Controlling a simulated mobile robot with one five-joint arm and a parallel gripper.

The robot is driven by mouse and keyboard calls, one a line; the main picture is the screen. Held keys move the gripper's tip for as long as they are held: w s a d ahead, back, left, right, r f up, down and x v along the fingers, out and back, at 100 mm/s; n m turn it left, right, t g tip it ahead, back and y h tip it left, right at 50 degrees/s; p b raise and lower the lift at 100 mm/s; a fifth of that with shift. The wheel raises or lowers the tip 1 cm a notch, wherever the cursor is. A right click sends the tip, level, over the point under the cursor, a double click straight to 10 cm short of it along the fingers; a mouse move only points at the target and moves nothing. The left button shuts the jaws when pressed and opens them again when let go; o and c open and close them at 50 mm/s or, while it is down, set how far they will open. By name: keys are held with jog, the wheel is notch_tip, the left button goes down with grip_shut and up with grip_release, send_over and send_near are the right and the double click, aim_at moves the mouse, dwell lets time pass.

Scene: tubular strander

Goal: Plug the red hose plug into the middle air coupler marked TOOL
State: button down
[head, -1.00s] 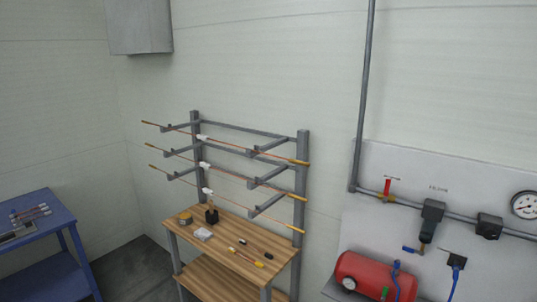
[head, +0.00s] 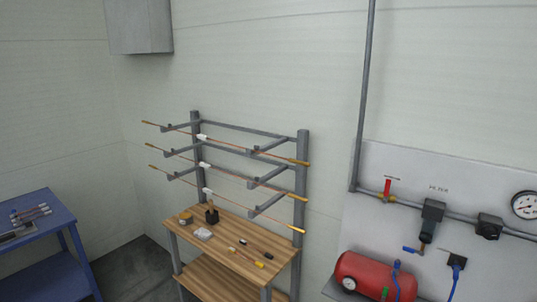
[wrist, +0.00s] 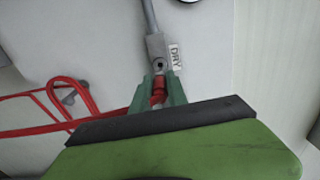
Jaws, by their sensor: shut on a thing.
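In the wrist view my gripper (wrist: 159,86), with green fingers, is shut on the red hose plug (wrist: 158,94). The plug points up in the picture at a grey coupler block (wrist: 156,46) with a dark round hole. A label beside this block reads DRY. The plug's tip is just below the hole, and the hole still shows; I cannot tell whether they touch. A coupler marked TOOL is not seen in either view. My gripper and the plug do not show in the head view.
The red hose (wrist: 40,128) loops at the left of the wrist view, near a grey fitting (wrist: 70,95). A grey pipe (wrist: 150,15) rises from the block. In the head view, a red tank (head: 372,273) stands before the wall panel (head: 380,160), right of a wooden bench (head: 240,245).

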notch_tip(320, 180, down, 8)
jog(key=b, duration=0.8)
